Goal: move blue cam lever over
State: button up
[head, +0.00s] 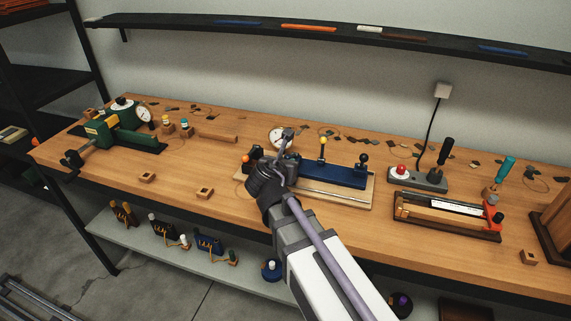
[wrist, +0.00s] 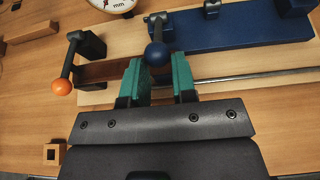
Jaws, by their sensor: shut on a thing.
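In the wrist view, the blue cam lever (wrist: 157,52) shows as a dark blue ball knob on a short dark stem. The two teal fingers of my gripper (wrist: 155,72) stand on either side of the knob, shut on it. The lever's stem runs up from the knob to a dark pivot beside the blue fixture body (wrist: 235,28). In the head view, the blue body (head: 335,171) lies on a pale wooden board, and my own wrist hides the lever there.
An orange-knobbed lever (wrist: 62,86) stands just left of my gripper. A metal rod (wrist: 250,76) runs along the board on the right. A dial gauge (head: 281,138) sits behind. A red-ended fixture (head: 493,214) stands further right. Small wooden blocks (head: 204,193) lie near the bench's front.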

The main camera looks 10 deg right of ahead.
jog(key=shift+s+a+f+b, duration=0.1)
jog(key=shift+s+f+b, duration=0.1)
jog(key=shift+f+b, duration=0.25)
jog(key=shift+s+a+f+b, duration=0.15)
jog(key=shift+f+b, duration=0.15)
jog(key=shift+f, duration=0.25)
jog(key=shift+s+f+b, duration=0.1)
jog(key=shift+f+b, duration=0.45)
jog(key=shift+f, duration=0.05)
jog(key=shift+r, duration=0.1)
jog(key=o, duration=0.8)
